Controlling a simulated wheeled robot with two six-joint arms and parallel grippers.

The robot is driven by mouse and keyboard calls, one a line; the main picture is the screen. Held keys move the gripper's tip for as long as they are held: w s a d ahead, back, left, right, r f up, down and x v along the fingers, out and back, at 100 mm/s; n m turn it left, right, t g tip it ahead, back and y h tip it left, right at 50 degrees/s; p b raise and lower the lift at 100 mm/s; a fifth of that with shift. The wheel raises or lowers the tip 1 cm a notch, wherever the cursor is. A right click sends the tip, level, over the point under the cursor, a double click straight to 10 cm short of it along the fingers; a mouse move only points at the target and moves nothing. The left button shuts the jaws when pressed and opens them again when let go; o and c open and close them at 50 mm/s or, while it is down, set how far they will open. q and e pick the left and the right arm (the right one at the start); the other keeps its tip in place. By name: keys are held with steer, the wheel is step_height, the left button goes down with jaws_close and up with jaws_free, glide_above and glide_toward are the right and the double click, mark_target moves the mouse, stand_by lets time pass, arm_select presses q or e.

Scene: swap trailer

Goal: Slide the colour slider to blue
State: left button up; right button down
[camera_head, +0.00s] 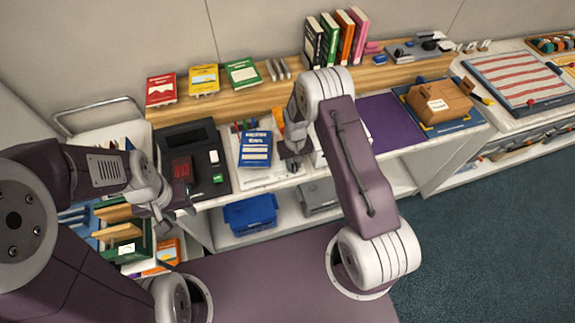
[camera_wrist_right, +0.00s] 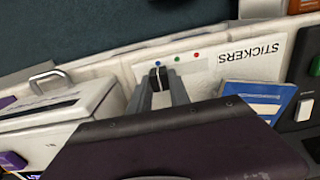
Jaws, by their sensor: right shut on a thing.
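The colour slider's dark knob (camera_wrist_right: 157,78) shows in the right wrist view, between the fingertips of my right gripper (camera_wrist_right: 160,84). That gripper is shut on the knob. A blue dot (camera_wrist_right: 162,63), a green dot (camera_wrist_right: 178,59) and a red dot (camera_wrist_right: 196,55) lie in a row on the white panel (camera_wrist_right: 210,72) marked STICKERS. The knob is beside the blue dot, the nearest of the three. The slider's track is hidden by the fingers. In the head view my right gripper (camera_head: 293,160) hides the knob. My left gripper (camera_head: 168,212) hangs at the left, its jaws unclear.
A purple mat (camera_head: 393,122) and a cardboard box (camera_head: 440,100) are to the right. Books (camera_head: 335,38) stand on the back ledge. A blue bin (camera_head: 250,213) sits below the counter.

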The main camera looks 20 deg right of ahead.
mark_target(296, 165)
steer(key=c, duration=1.4)
jaws_free()
steer(key=shift+o, duration=1)
steer(key=shift+d, duration=0.15)
steer(key=shift+s+d, duration=0.1)
steer(key=shift+r, duration=0.35)
step_height(296, 165, up, 8)
steer(key=shift+f+b, duration=0.1)
steer(key=shift+b, duration=0.75)
steer(key=shift+r, duration=0.35)
